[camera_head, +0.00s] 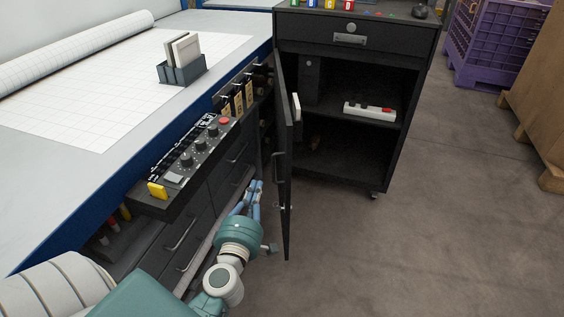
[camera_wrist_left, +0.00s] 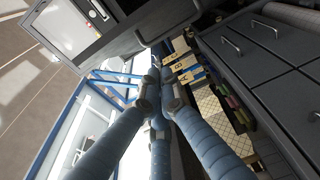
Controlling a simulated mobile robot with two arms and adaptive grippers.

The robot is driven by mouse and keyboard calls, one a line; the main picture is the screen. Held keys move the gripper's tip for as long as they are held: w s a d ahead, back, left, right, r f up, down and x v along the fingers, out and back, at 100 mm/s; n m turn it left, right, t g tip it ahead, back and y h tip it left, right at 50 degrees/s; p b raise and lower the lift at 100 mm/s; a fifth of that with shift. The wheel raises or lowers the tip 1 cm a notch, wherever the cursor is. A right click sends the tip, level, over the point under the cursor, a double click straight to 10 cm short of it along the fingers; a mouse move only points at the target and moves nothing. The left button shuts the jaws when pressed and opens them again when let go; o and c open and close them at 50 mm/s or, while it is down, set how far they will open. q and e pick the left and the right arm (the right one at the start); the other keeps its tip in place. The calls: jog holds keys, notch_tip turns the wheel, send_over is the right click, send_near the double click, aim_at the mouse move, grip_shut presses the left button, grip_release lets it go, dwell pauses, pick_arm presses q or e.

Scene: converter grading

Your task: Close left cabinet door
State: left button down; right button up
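The black cabinet (camera_head: 385,150) stands at the end of the bench. Its left door (camera_head: 288,195) is swung wide open toward me and shows nearly edge-on. The door's handle (camera_head: 277,168) is on the side facing the bench. My left gripper (camera_head: 251,193) is low on that side, between the door and the bench drawers, with its blue fingers pointing away from me. In the left wrist view its fingers (camera_wrist_left: 161,85) come close together with nothing visible between them. Whether they touch each other or the door, I cannot tell. My right gripper is out of view.
The control panel (camera_head: 190,155) juts from the bench above my left wrist. Bench drawers (camera_head: 180,245) lie close on the left. Inside the cabinet, a white power strip (camera_head: 369,111) lies on the shelf. The floor (camera_head: 430,240) in front and right is clear. A purple crate (camera_head: 490,45) stands behind.

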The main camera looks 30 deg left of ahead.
aim_at(274, 161)
pick_arm(q)
jog(key=w, duration=0.6)
jog(key=w+a, duration=0.1)
jog(key=w, duration=0.2)
jog(key=shift+w+b, duration=0.25)
jog(key=shift+b, duration=0.15)
jog(key=shift+w+d, duration=0.3)
jog(key=shift+d, duration=0.2)
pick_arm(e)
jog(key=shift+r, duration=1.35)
